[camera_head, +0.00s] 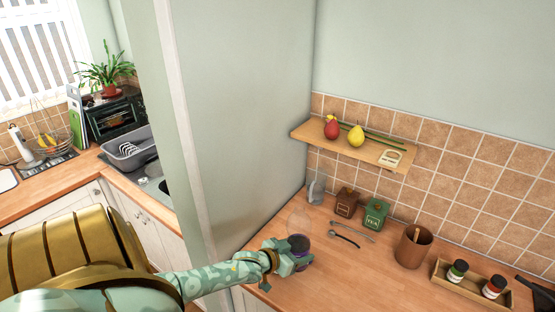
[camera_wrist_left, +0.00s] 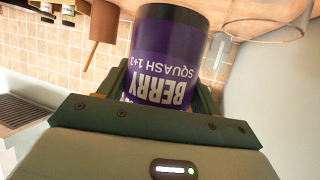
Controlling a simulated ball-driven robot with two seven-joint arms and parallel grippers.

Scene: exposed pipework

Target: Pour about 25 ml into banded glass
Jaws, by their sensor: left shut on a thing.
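My left gripper (camera_head: 287,254) is shut on a purple bottle (camera_head: 300,244) above the wooden counter. In the left wrist view the bottle (camera_wrist_left: 170,55) sits between the fingers, its label reading "BERRY SQUASH 1+3" upside down in the picture. A clear glass (camera_head: 298,221) stands just behind the bottle in the head view. A clear glass also shows at the upper right of the left wrist view (camera_wrist_left: 270,22), beside the bottle and apart from the fingers. I cannot make out a band or any liquid in it. My right gripper is not in view.
On the counter are a dark spoon (camera_head: 343,239), a brown canister (camera_head: 346,202), a green tea canister (camera_head: 375,214), a brown cup (camera_head: 413,247) and a spice tray (camera_head: 470,287). A wall shelf (camera_head: 395,158) holds fruit. A wall edge (camera_head: 190,150) stands left of the counter.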

